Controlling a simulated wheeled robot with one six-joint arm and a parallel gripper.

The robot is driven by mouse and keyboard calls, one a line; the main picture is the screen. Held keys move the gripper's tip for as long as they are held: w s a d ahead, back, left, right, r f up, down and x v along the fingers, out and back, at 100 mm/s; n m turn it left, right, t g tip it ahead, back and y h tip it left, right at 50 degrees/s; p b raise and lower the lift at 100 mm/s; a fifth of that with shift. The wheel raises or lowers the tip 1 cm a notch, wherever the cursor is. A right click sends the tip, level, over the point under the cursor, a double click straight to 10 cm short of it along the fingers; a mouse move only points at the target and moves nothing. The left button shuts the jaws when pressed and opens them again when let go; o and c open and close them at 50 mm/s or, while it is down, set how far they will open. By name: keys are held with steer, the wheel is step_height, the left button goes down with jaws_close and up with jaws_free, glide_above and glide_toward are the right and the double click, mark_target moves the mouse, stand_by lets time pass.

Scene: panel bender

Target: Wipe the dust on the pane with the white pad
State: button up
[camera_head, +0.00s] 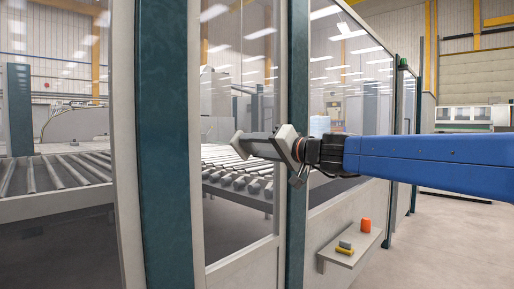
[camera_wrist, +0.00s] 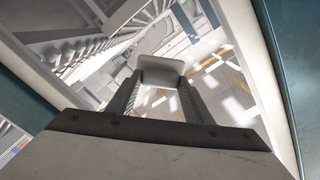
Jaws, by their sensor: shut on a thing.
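My gripper (camera_head: 248,146) reaches left from the blue arm, in front of the glass pane (camera_head: 236,85) between the pale frame and the teal post. It is shut on the white pad (camera_wrist: 161,67), which sits between the two dark fingertips in the wrist view. In the head view the pad (camera_head: 238,140) shows edge-on, pale grey, at the tip of the fingers. It is close to the pane, but I cannot tell whether it touches. Bright streaks show on the glass; I cannot tell dust from reflected ceiling lights.
Teal posts (camera_head: 164,140) and pale frame bars (camera_head: 123,150) border the pane. Roller conveyors (camera_head: 50,175) stand behind the glass. Floor at right is clear.

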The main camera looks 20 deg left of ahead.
steer(key=shift+w+a, duration=0.2)
steer(key=shift+a, duration=0.35)
steer(key=shift+w+d+r, duration=0.7)
steer(key=shift+w+d, duration=0.7)
steer(key=shift+w, duration=1.9)
steer(key=shift+s+a, duration=0.5)
steer(key=shift+s, duration=0.6)
steer(key=shift+s+a, duration=0.45)
steer(key=shift+s, duration=0.7)
steer(key=shift+s+a, duration=0.5)
steer(key=shift+s, duration=0.6)
steer(key=shift+d+r, duration=0.1)
steer(key=shift+r, duration=0.6)
steer(key=w+d, duration=0.2)
steer(key=w, duration=0.4)
steer(key=shift+w+d, duration=0.4)
